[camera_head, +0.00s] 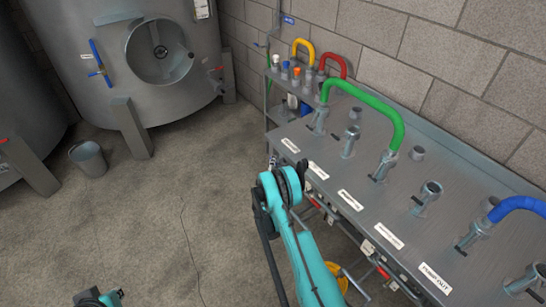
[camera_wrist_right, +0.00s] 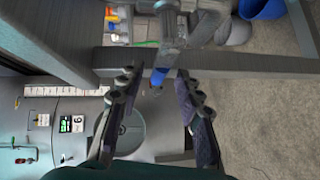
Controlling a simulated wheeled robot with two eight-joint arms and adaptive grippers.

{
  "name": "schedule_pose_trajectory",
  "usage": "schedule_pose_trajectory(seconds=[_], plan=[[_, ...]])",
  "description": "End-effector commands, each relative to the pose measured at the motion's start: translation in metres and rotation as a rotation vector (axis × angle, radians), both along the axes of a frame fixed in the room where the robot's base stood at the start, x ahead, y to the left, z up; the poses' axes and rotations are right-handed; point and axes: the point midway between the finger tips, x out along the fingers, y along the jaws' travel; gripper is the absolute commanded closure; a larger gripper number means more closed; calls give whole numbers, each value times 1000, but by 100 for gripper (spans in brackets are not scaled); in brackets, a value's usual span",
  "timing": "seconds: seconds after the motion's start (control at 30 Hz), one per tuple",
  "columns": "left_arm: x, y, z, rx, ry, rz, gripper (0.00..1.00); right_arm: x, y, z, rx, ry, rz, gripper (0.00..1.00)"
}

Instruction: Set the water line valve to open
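In the wrist view, a grey valve or pipe fitting (camera_wrist_right: 174,38) has a short blue part (camera_wrist_right: 159,76) pointing down between my right fingertips. I take the blue part for the handle of the water line valve, but no label on it is readable. My right gripper (camera_wrist_right: 157,86) is open, with one finger on each side of the blue part and visible gaps. In the head view my right arm reaches the bench's left end, and its fingers are mostly hidden behind its wrist. Only a teal and dark piece of my left arm shows at the bottom left.
The steel bench (camera_head: 335,215) carries green (camera_head: 378,98) and blue (camera_head: 518,204) hose bends over labelled ports. Its leg (camera_wrist_right: 215,64) crosses close to my right fingers. A tank (camera_head: 110,85) and bucket (camera_head: 88,158) stand at left. The floor between is clear.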

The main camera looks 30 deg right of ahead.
Motion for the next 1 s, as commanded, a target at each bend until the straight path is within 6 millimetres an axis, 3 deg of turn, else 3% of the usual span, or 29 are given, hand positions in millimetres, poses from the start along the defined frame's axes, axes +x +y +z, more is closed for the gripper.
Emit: schedule_pose_trajectory(seconds=[0.33,0.47,0.5,0.77,1.0], plan=[[0,0,0,0,0,0,100,-1,-1,-1,1,0,-1,65],[0,0,0,0,0,0,100,-1,-1,-1,1,0,-1,97],[0,0,0,0,0,0,100,-1,-1,-1,1,0,-1,100],[0,0,0,0,0,0,100,0,-1,-1,0,5,-1,100],[0,0,0,0,0,0,100,15,-1,-5,-6,72,0,100]])
